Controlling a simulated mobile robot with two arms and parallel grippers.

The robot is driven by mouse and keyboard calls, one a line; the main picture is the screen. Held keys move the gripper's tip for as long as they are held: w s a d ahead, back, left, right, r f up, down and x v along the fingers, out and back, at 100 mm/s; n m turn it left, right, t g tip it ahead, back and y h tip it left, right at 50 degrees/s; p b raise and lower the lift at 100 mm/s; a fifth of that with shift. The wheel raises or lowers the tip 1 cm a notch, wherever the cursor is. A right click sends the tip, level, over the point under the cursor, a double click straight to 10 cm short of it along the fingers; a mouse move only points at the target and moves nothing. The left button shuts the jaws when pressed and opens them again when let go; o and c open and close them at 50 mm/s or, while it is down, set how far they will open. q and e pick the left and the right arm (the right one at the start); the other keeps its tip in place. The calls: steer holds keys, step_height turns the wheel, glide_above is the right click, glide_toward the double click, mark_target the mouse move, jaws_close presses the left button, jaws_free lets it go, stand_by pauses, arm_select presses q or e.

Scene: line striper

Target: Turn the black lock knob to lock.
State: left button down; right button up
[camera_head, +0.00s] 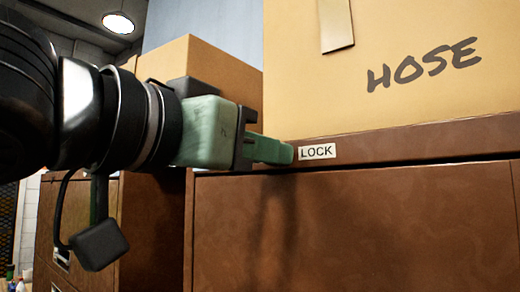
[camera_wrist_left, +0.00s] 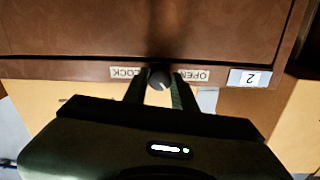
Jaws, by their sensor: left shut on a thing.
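The black lock knob (camera_wrist_left: 159,78) is a small dark round piece on the brown cabinet's top rail, between the upside-down LOCK label (camera_wrist_left: 127,72) and OPEN label (camera_wrist_left: 192,75) in the left wrist view. My left gripper (camera_wrist_left: 160,87) has a finger on each side of the knob and is shut on it. In the head view, my green left gripper (camera_head: 286,152) reaches in from the left to the rail, its tips just left of the LOCK label (camera_head: 317,151). There the fingers hide the knob and the OPEN label. The knob's turn angle cannot be told.
The brown cabinet (camera_head: 350,225) fills the lower right. A cardboard box (camera_head: 400,105) marked HOSE stands on top, close above the rail. Another box (camera_head: 225,78) stands behind my left arm. A label reading 2 (camera_wrist_left: 249,78) is at the rail's end.

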arm_select(q)
steer(key=shift+a+r+m+p, duration=0.1)
steer(key=shift+m+p, duration=1)
steer(key=shift+m, duration=3)
steer(key=shift+r+m+p, duration=0.1)
steer(key=shift+m+p, duration=1)
steer(key=shift+m, duration=3)
steer(key=c, duration=1.2)
jaws_free()
steer(key=shift+o, duration=0.3)
steer(key=shift+w+f, duration=0.1)
steer(key=shift+w, duration=0.05)
